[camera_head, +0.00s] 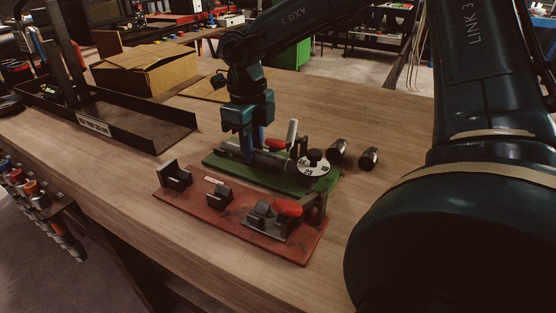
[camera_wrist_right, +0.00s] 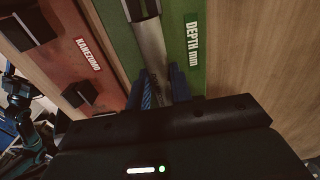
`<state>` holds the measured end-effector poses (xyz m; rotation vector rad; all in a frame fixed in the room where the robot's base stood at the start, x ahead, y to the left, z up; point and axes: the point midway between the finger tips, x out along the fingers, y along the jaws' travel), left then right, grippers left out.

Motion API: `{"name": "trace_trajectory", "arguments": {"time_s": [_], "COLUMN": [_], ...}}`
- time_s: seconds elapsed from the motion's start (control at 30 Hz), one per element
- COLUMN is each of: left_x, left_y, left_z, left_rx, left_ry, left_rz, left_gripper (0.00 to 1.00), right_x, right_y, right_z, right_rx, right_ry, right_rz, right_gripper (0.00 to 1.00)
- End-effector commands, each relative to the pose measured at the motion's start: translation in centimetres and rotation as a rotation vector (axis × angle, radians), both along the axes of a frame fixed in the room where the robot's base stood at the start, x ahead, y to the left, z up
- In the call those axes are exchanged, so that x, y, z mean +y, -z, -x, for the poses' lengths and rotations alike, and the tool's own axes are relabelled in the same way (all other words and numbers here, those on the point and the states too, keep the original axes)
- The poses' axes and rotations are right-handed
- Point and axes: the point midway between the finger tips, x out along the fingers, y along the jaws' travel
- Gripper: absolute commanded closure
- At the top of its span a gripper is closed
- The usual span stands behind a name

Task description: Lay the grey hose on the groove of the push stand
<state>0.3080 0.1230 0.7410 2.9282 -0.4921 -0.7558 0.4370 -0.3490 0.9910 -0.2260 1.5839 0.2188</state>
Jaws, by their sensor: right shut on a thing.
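My right gripper (camera_head: 252,155) reaches down over the green-based stand (camera_head: 322,190), its blue fingers shut on the grey hose (camera_head: 272,163). In the right wrist view the hose (camera_wrist_right: 153,50) runs lengthwise above the green base (camera_wrist_right: 186,55), between the blue fingers (camera_wrist_right: 157,92), its far end at a dark holder. Whether it rests on the stand or hangs just above it, I cannot tell. A red-based stand (camera_head: 230,222) with dark blocks and a red-handled clamp (camera_head: 288,207) lies in front; no hose lies on it. My left gripper is not in view.
A round white dial with a black knob (camera_head: 314,160) is on the green stand. Two dark metal ferrules (camera_head: 338,150) (camera_head: 369,158) stand to its right. A black tray (camera_head: 150,140) and a cardboard box (camera_head: 145,70) are at back left. The wooden table (camera_head: 200,275) is bare in front.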

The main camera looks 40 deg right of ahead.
Motion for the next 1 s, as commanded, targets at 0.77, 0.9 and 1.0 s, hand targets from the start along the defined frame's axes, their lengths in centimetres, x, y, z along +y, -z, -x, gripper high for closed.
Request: {"name": "trace_trajectory", "arguments": {"time_s": [0.77, 0.9, 1.0], "left_x": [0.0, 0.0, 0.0], "left_y": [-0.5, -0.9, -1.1], "left_z": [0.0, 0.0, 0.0], "left_rx": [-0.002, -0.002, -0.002], "left_ry": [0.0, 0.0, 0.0], "left_rz": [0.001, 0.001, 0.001], "left_gripper": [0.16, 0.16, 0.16], "right_x": [0.6, 0.6, 0.6], "right_y": [-2.1, -2.8, -3.2], "right_z": [-2.0, -1.9, -1.8], "right_rx": [-0.04, -0.034, -0.032], "right_ry": [-0.004, -0.003, -0.003], "right_rz": [-0.009, -0.008, -0.007], "right_gripper": [1.0, 1.0, 1.0]}}
